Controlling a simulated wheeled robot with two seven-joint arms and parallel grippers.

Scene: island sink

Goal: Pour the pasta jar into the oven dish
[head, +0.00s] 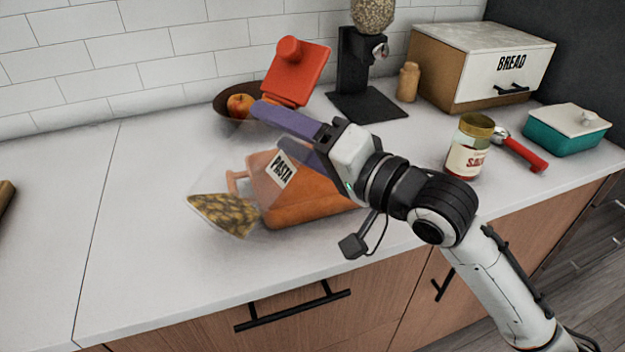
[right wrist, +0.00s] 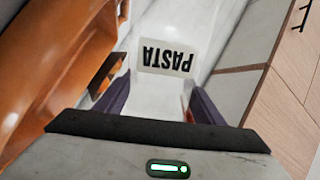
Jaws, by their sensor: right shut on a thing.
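My right gripper (head: 281,130) is shut on the clear pasta jar (head: 281,170). The jar is tilted, with its end toward the lower left and the pasta (head: 224,214) gathered there. In the right wrist view, the jar's PASTA label (right wrist: 168,57) appears upside down between the fingers (right wrist: 160,92). The orange oven dish (head: 315,203) stands on the counter behind and right of the jar's pasta end, partly hidden by jar and gripper. It also shows at the left of the right wrist view (right wrist: 50,75). My left gripper is out of view.
Behind stand a fruit bowl (head: 222,105), a red piece with a knob (head: 297,72) and a coffee grinder (head: 350,75). To the right are a sauce jar (head: 467,160), a red-handled tool (head: 523,153), a bread box (head: 460,75) and a teal dish (head: 560,137).

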